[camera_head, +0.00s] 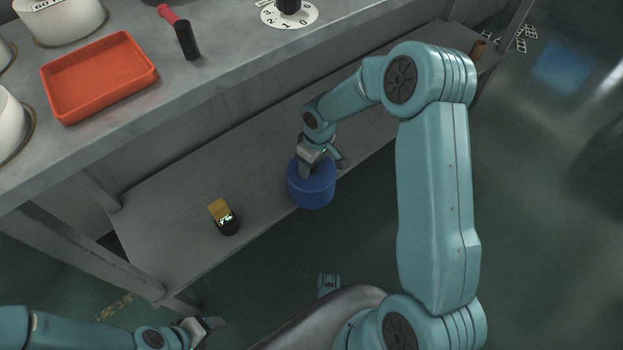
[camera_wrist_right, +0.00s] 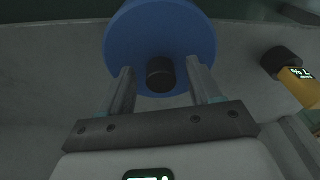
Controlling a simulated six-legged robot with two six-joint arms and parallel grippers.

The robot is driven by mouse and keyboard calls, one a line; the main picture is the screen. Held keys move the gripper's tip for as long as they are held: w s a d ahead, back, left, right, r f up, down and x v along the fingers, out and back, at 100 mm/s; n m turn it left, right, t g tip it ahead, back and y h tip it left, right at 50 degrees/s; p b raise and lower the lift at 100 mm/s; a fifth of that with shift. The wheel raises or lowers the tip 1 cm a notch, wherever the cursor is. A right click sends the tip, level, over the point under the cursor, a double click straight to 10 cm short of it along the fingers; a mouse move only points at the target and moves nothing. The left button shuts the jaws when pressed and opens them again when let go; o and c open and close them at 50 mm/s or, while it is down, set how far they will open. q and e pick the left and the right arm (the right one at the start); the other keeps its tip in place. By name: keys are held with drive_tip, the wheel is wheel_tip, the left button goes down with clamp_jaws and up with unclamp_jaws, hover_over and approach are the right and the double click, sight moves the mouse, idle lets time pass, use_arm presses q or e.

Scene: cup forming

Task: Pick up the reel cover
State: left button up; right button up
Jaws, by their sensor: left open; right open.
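The blue round reel cover (camera_head: 312,188) stands on the lower shelf in the head view. In the right wrist view the blue cover (camera_wrist_right: 140,40) shows a dark knob (camera_wrist_right: 160,74) on its face. My right gripper (camera_head: 318,160) is at the top of the cover in the head view. Its two fingers (camera_wrist_right: 163,84) are open, one on each side of the knob, with gaps visible between fingers and knob. My left gripper (camera_head: 208,328) is low at the left, open and empty, away from the cover.
A yellow and black device with a green display (camera_head: 222,216) stands on the shelf left of the cover. An orange tray (camera_head: 100,78), a red-handled tool (camera_head: 182,34) and a numbered dial (camera_head: 290,12) are on the upper bench. The shelf (camera_head: 180,190) is otherwise mostly clear.

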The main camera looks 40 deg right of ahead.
drive_tip(key=shift+f, duration=0.2)
clamp_jaws()
